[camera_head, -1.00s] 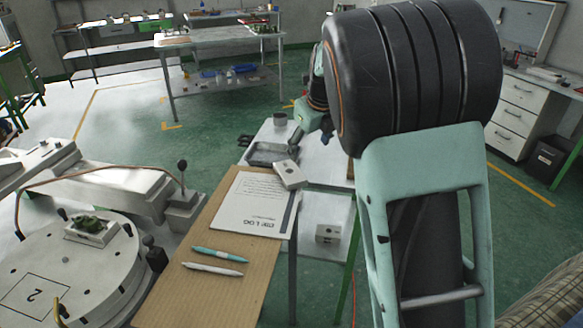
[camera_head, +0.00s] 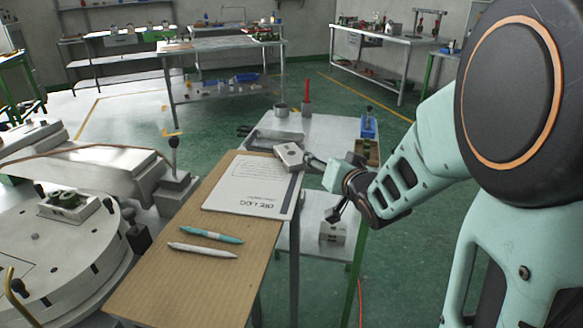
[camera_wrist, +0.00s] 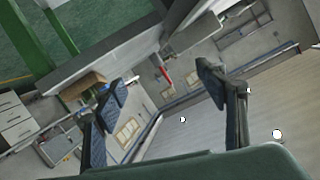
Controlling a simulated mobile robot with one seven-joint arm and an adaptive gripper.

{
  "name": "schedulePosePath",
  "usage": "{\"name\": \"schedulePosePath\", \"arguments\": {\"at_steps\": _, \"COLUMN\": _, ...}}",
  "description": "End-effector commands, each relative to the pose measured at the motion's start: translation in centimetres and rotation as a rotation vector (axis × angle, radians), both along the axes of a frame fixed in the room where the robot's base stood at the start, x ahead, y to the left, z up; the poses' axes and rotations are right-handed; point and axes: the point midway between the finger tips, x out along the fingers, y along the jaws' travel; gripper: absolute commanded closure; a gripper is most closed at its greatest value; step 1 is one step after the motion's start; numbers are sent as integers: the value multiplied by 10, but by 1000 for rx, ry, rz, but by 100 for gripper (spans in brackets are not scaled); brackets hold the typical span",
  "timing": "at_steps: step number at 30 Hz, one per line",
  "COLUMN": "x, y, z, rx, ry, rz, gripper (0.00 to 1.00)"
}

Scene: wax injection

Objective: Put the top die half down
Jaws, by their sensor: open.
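A grey metal die half (camera_head: 290,157) with small holes in its face lies tilted at the far edge of the printed sheet, in the head view. Another die half (camera_head: 66,207), with green pieces on top, sits on the round machine table at left. I cannot tell from looks which is the top half. My gripper (camera_wrist: 165,88) is open and empty in the wrist view, its two dark fingers wide apart. In the head view my arm's end is just right of the tilted die half. The fingers are not clear there.
The printed sheet (camera_head: 252,196), a teal pen (camera_head: 211,234) and a white pen (camera_head: 202,250) lie on the brown board (camera_head: 155,285). Behind are a grey tray (camera_head: 268,139), a cup (camera_head: 281,110) and a red-topped tool (camera_head: 306,98). A metal block (camera_head: 333,232) sits on the lower shelf.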

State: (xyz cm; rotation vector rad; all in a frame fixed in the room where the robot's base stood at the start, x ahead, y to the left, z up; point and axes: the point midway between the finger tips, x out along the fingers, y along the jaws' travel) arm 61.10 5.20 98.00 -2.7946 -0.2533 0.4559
Motion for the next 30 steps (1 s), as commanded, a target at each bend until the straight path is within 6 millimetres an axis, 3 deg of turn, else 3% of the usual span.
{"name": "schedulePosePath", "arguments": {"at_steps": 1, "x": -10, "y": 8, "z": -7, "rx": -62, "ry": -46, "rz": 55, "gripper": 35}}
{"name": "schedulePosePath", "arguments": {"at_steps": 6, "x": -36, "y": 32, "z": -6, "rx": -217, "ry": -177, "rz": 191, "gripper": 35}}
{"name": "schedulePosePath", "arguments": {"at_steps": 10, "x": -43, "y": 41, "z": -4, "rx": -266, "ry": -224, "rz": 233, "gripper": 35}}
{"name": "schedulePosePath", "arguments": {"at_steps": 30, "x": 27, "y": 72, "z": -16, "rx": -274, "ry": -230, "rz": 240, "gripper": 35}}
